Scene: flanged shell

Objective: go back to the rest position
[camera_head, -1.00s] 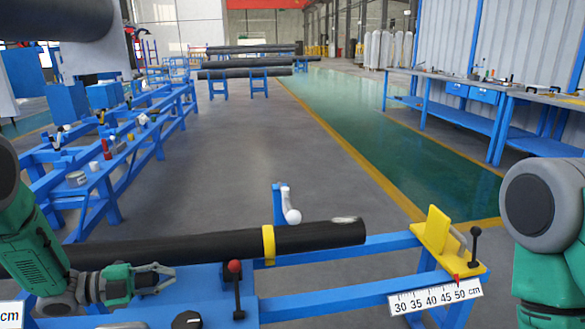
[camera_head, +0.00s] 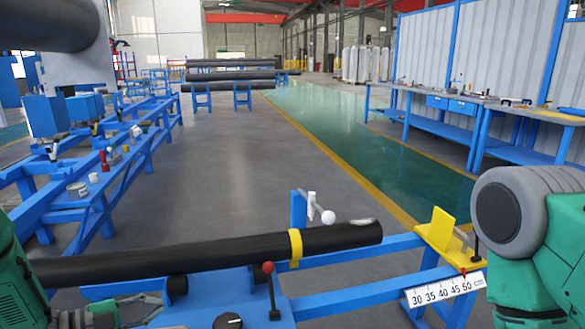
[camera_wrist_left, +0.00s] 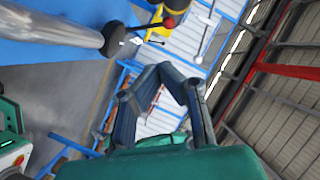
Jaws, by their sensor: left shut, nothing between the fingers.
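My left gripper (camera_head: 145,317) is low at the left of the head view, in front of the black pipe (camera_head: 215,248), and partly cut off by the bottom edge. It is shut and empty; its fingers (camera_wrist_left: 166,75) also show in the left wrist view, with nothing between them. My right arm (camera_head: 520,220) shows at the right edge of the head view, but its gripper is out of the picture.
The pipe lies on a blue frame (camera_head: 345,299) with a yellow band (camera_head: 295,248), a red-knobbed lever (camera_head: 270,290), a yellow stop (camera_head: 437,230) and a scale (camera_head: 445,288). A blue rack (camera_head: 100,200) stands at left; the grey floor beyond is open.

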